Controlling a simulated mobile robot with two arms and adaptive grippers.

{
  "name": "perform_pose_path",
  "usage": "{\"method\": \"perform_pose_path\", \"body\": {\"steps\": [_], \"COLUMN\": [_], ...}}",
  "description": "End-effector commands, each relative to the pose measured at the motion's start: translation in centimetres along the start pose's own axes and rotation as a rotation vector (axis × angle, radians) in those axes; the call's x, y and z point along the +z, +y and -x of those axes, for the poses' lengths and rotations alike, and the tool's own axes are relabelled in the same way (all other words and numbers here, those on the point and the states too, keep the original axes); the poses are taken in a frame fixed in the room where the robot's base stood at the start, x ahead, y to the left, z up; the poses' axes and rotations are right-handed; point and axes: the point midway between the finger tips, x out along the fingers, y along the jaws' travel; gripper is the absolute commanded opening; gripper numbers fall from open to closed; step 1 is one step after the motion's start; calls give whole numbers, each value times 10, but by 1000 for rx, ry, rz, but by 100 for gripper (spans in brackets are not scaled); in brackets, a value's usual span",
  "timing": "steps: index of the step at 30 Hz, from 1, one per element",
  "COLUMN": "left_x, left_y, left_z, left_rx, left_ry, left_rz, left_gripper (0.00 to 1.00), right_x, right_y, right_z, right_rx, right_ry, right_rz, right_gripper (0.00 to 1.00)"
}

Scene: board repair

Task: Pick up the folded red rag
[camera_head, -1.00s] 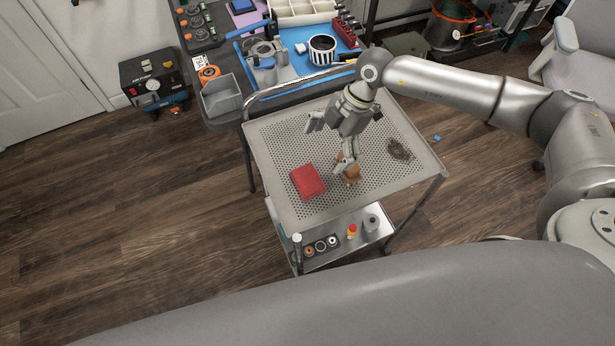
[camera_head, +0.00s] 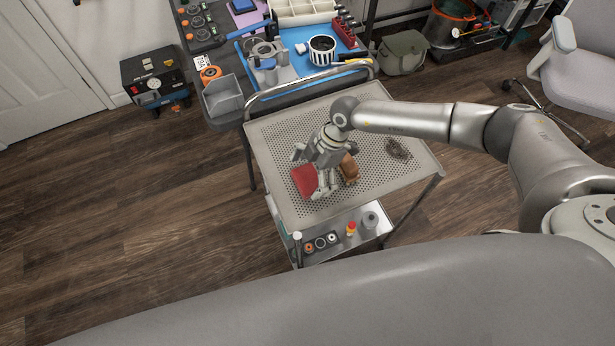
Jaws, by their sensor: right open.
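The folded red rag (camera_head: 304,181) lies on the perforated top of the metal cart (camera_head: 262,128), toward its left front. My right gripper (camera_head: 310,172) is open above the rag, pointing down. It hides the rag's right part. One finger is over the rag's back edge and the other is at its right side. I cannot tell whether the fingers touch the rag. My left gripper is not in view.
A brown object (camera_head: 350,167) lies just right of my right gripper. A dark wiry bundle (camera_head: 397,148) lies farther right on the cart top. A grey bin (camera_head: 222,97) and workbench stand behind. The lower shelf holds several small items.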

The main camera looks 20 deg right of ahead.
Motion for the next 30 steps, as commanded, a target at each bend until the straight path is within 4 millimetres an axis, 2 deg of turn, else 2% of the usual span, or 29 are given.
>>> {"method": "perform_pose_path", "body": {"steps": [8, 17, 30], "left_x": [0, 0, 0], "left_y": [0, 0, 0], "left_z": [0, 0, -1], "left_rx": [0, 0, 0], "left_ry": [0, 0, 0], "left_rz": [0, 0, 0], "left_gripper": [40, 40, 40], "right_x": [0, 0, -2], "right_y": [0, 0, 0], "right_z": [-6, -5, -1], "right_rx": [0, 0, 1], "right_ry": [0, 0, 1], "right_rz": [0, 0, 1], "right_gripper": [100, 64, 64]}}
